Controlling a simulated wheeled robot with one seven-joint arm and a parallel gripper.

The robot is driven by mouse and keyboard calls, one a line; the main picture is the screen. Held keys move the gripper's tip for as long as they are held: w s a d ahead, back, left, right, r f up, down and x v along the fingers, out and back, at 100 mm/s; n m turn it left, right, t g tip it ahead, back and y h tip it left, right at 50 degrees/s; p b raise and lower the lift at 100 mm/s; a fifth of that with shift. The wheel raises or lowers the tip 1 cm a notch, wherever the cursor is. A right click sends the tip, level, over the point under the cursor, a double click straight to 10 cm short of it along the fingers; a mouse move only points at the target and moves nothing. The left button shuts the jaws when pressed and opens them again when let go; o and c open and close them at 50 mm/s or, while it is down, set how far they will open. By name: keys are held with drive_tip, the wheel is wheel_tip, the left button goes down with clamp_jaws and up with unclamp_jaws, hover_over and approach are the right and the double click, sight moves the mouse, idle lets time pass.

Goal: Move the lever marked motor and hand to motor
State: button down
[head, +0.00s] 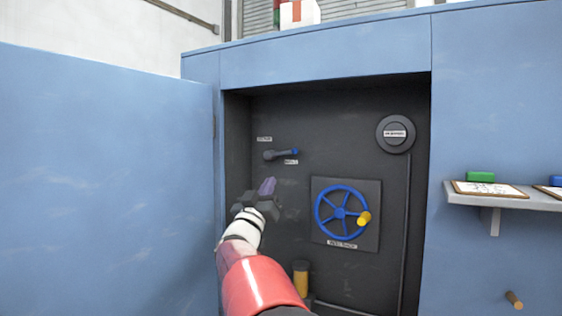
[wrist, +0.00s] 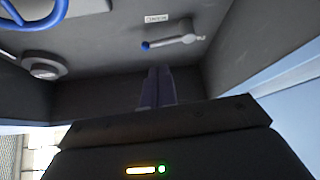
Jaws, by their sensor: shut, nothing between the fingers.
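The lever (head: 281,154) is a short grey handle with a blue tip, mounted on the dark back wall of the recess. It lies about level, tip to the right. One small label (head: 264,139) is above its pivot, and another label (head: 291,162) is just below the tip; both are too small to read surely. In the wrist view the lever (wrist: 178,40) lies beyond my fingers, its blue tip to the left. My gripper (head: 267,187) is shut and empty, below the lever in the head view and apart from it. Its purple fingers (wrist: 158,85) are together in the wrist view.
A blue handwheel (head: 341,211) with a yellow knob is right of my gripper, and a round dark dial (head: 395,133) is above it. A yellow cylinder (head: 301,278) stands low in the recess. An open blue door (head: 105,190) bounds the left side. A shelf (head: 500,198) is outside, right.

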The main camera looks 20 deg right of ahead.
sight(282, 153)
drive_tip(key=p+x, duration=0.1)
drive_tip(key=x, duration=1)
drive_tip(key=shift+p, duration=0.35)
